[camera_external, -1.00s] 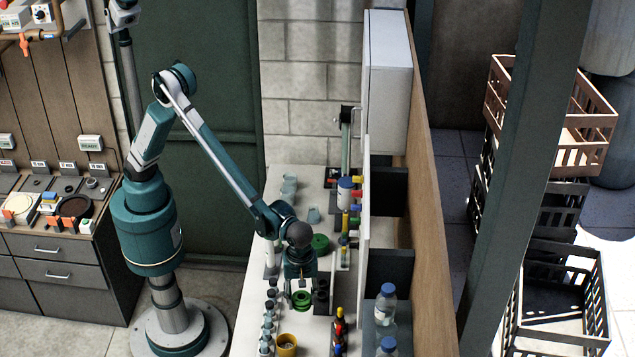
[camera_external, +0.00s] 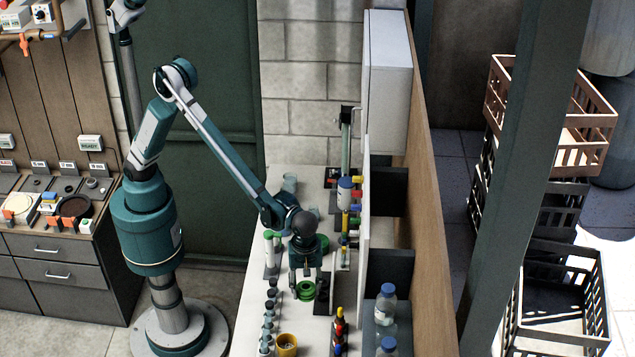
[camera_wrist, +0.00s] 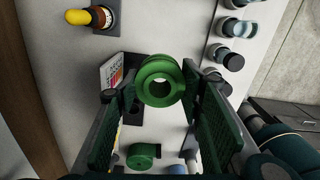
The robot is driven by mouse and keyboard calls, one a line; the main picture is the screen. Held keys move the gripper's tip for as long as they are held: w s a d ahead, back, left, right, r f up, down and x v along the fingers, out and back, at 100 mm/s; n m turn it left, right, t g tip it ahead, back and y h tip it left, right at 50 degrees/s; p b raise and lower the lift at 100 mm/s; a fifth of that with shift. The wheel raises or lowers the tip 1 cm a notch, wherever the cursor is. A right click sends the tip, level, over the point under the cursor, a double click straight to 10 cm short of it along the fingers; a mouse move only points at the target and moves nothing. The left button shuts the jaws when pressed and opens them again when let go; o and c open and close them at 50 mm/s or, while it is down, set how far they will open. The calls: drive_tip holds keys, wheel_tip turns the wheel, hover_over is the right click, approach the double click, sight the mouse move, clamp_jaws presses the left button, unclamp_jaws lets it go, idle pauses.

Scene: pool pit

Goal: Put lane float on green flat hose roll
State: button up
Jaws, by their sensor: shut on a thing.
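The lane float, a green grooved ring with a hole through it (camera_external: 306,291), is between the fingers of my gripper (camera_external: 306,275). In the wrist view the lane float (camera_wrist: 160,86) sits at the fingertips of my gripper (camera_wrist: 155,88), with its hole facing the camera. My gripper is shut on it. The green flat hose roll (camera_external: 323,243) is on the bench behind my gripper, partly hidden by it. In the wrist view the roll (camera_wrist: 143,156) shows low, between the fingers and apart from the float.
Dark-capped vials (camera_external: 269,325) stand in a row at the bench's left edge. A yellow cup (camera_external: 287,345) stands at the front. A black holder (camera_external: 322,294) is close right of the float. Coloured bottles (camera_external: 340,325) stand front right. A white panel borders the bench's right side.

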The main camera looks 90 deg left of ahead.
drive_tip(key=a+r+p, duration=0.1)
drive_tip(key=a+r, duration=0.1)
drive_tip(key=a, duration=1.5)
drive_tip(key=a+r+m+p, duration=0.1)
drive_tip(key=a+r, duration=0.2)
drive_tip(key=a, duration=1.4)
drive_tip(key=shift+w, duration=0.4)
drive_tip(key=shift+f, duration=0.15)
drive_tip(key=shift+f, duration=2.85)
drive_tip(key=shift+f+p, duration=0.3)
drive_tip(key=shift+f, duration=1.75)
drive_tip(key=shift+f, duration=0.2)
